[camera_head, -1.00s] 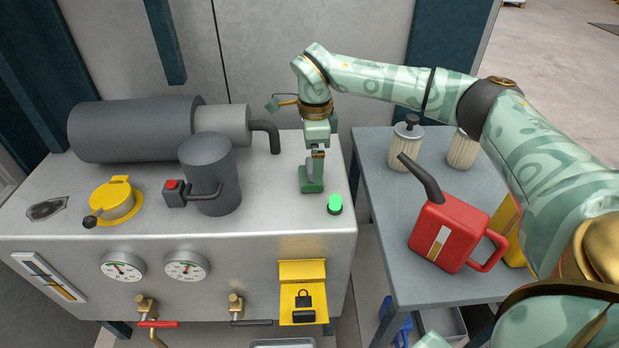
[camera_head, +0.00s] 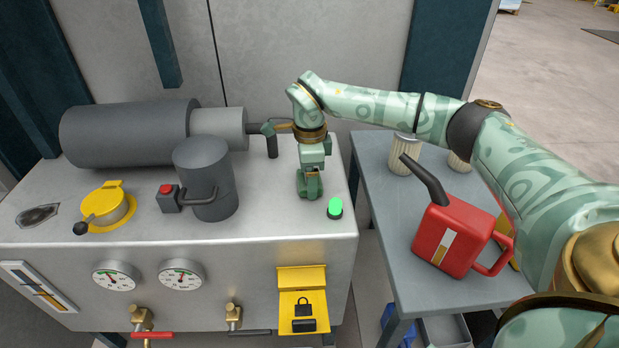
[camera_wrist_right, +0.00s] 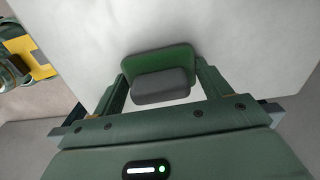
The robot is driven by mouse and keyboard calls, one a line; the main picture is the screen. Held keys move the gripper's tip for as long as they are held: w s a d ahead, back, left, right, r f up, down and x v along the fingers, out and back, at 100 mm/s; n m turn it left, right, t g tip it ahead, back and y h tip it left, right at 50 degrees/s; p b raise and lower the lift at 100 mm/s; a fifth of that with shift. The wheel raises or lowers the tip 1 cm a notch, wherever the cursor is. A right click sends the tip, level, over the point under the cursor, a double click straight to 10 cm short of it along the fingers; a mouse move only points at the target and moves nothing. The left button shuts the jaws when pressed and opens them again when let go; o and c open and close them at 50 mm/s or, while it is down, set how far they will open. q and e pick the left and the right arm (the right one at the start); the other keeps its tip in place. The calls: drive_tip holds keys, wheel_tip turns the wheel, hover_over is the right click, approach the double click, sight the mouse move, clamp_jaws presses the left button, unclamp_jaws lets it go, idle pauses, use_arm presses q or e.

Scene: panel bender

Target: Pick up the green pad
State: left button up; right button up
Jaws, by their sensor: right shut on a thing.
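The green pad (camera_head: 309,190) is a small green block with a grey upper part. It is at the right side of the steel machine top, left of the round green button (camera_head: 335,208). My right gripper (camera_head: 311,176) points down over it and is shut on it. In the right wrist view the pad (camera_wrist_right: 158,62) sits between the two fingers of the gripper (camera_wrist_right: 160,82), its grey part (camera_wrist_right: 162,87) facing the camera. I cannot see a gap under the pad. My left gripper is out of view.
A yellow lever mount (camera_head: 103,207) is farther left. A red can (camera_head: 452,237) stands on the side table (camera_head: 392,230) to the right.

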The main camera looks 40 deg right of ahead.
drive_tip(key=r+p, duration=0.2)
drive_tip(key=r, duration=0.2)
drive_tip(key=shift+a+r, duration=0.15)
drive_tip(key=shift+a, duration=0.05)
drive_tip(key=a+r, duration=0.1)
drive_tip(key=s+a+r+p, duration=0.1)
drive_tip(key=s+a+r, duration=0.1)
drive_tip(key=r, duration=0.1)
drive_tip(key=shift+r+p, duration=0.1)
drive_tip(key=shift+p, duration=0.25)
drive_tip(key=s+a+r+p, duration=0.2)
drive_tip(key=s+a+r, duration=0.2)
drive_tip(key=a, duration=0.4)
drive_tip(key=shift+s+a+r, duration=0.25)
drive_tip(key=shift+s+a, duration=0.1)
drive_tip(key=shift+s, duration=0.25)
drive_tip(key=shift+o, duration=0.5)
